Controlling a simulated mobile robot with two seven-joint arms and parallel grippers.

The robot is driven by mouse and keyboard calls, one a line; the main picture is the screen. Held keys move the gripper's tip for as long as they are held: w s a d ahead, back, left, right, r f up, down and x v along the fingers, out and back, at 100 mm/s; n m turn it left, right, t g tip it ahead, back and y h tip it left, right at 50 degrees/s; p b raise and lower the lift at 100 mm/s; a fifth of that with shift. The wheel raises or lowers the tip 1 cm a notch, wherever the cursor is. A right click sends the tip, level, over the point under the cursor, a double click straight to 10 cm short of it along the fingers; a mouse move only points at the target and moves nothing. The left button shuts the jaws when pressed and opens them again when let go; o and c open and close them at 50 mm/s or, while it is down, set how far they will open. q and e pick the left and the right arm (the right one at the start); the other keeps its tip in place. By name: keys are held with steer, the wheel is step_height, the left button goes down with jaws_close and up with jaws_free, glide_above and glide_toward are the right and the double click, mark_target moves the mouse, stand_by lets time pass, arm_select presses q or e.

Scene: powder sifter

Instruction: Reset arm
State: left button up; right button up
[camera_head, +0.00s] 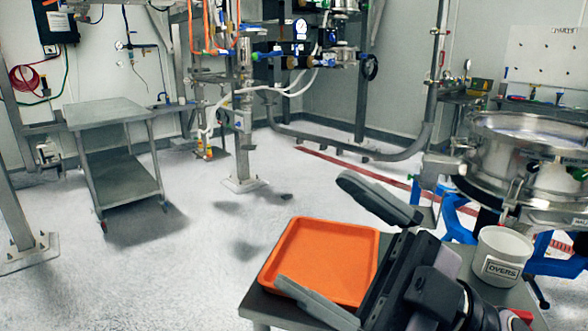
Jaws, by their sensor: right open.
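My right gripper (345,250) comes in from the lower right of the head view. Its two grey fingers are spread wide apart, with nothing between them that it holds. It is above a small grey table, over the right part of an orange tray (325,254). The tray looks empty, and its right edge is partly hidden by the gripper. My left gripper is not in view.
A white tub (500,255) labelled "OVERS" stands right of my right gripper, below the round steel sifter (530,140). A steel cart (112,130) stands at left. Pipes and a post (240,150) stand at the back. The middle floor is clear.

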steer(key=w+d+f+m+t+h, duration=0.5)
steer(key=d+f+m+t+h, duration=0.1)
steer(key=m+t+h, duration=0.3)
steer(key=w+d+f+m+t+h, duration=0.4)
steer(key=d+f+m+t+h, duration=0.15)
steer(key=m+h, duration=0.55)
steer(key=s+d+f+m+g+h, duration=0.2)
steer(key=d+f+g, duration=0.1)
steer(key=f, duration=0.4)
steer(key=s+d+f+m+g+h, duration=0.1)
steer(key=d+f+g+h, duration=0.15)
steer(key=f, duration=0.45)
steer(key=s+d+f+g, duration=0.2)
steer(key=s+f+g, duration=1.05)
steer(key=s, duration=0.55)
steer(key=w+a+f+n+t+y+p, duration=0.1)
steer(key=w+a+f+t+y+p, duration=0.1)
steer(key=w+f+t+p, duration=0.2)
steer(key=shift+w+a+f+t+y, duration=0.3)
steer(key=shift+w+f+t, duration=1.05)
steer(key=shift+t, duration=1)
steer(key=shift+c, duration=0.3)
